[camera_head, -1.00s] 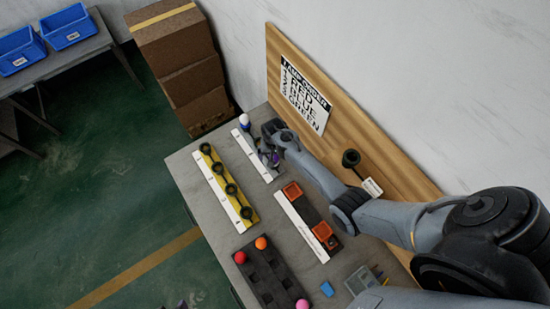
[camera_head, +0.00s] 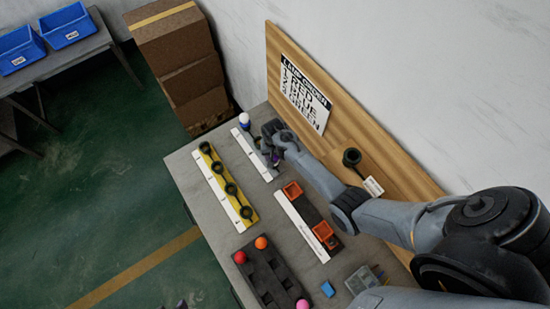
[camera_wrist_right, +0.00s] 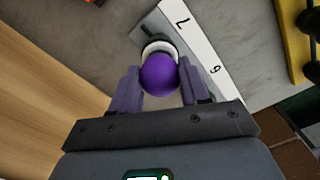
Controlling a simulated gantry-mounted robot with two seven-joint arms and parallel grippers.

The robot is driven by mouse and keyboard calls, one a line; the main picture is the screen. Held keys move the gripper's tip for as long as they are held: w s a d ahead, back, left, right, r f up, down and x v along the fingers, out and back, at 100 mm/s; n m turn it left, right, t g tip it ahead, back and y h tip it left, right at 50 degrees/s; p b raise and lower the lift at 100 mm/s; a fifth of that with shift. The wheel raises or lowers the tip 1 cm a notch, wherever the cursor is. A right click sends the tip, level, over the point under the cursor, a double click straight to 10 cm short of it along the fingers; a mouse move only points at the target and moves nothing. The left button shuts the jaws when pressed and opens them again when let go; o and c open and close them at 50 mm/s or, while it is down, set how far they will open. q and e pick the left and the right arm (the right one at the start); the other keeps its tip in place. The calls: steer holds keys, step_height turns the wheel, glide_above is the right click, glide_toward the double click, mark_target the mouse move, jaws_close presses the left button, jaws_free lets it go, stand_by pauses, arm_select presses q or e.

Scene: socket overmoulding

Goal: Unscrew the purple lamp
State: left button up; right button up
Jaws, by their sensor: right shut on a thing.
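The purple lamp (camera_wrist_right: 159,75) is a round purple bulb between the two fingers of my right gripper (camera_wrist_right: 160,88) in the right wrist view. The fingers are shut on its sides. A pale ring shows just beyond the bulb, at the numbered white strip (camera_wrist_right: 190,42); whether the lamp is still seated there is hard to tell. In the head view my right gripper (camera_head: 272,158) is low over that strip (camera_head: 245,143) and mostly hides the lamp. A small dark tip at the bottom edge may be my left gripper (camera_head: 181,304); its jaws cannot be made out.
A white-and-blue lamp (camera_head: 244,120) stands at the strip's far end. A yellow rack (camera_head: 207,160) holds several dark sockets. Orange trays (camera_head: 322,230) sit on a black rack. A dark block (camera_head: 266,270) holds red, orange and pink balls. A wooden board (camera_head: 350,125) stands behind.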

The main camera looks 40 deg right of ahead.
steer(key=shift+r+n+p, duration=0.15)
steer(key=shift+n+p, duration=0.25)
steer(key=shift+n, duration=0.1)
steer(key=n+p, duration=0.1)
steer(key=n, duration=0.1)
steer(key=shift+n, duration=0.8)
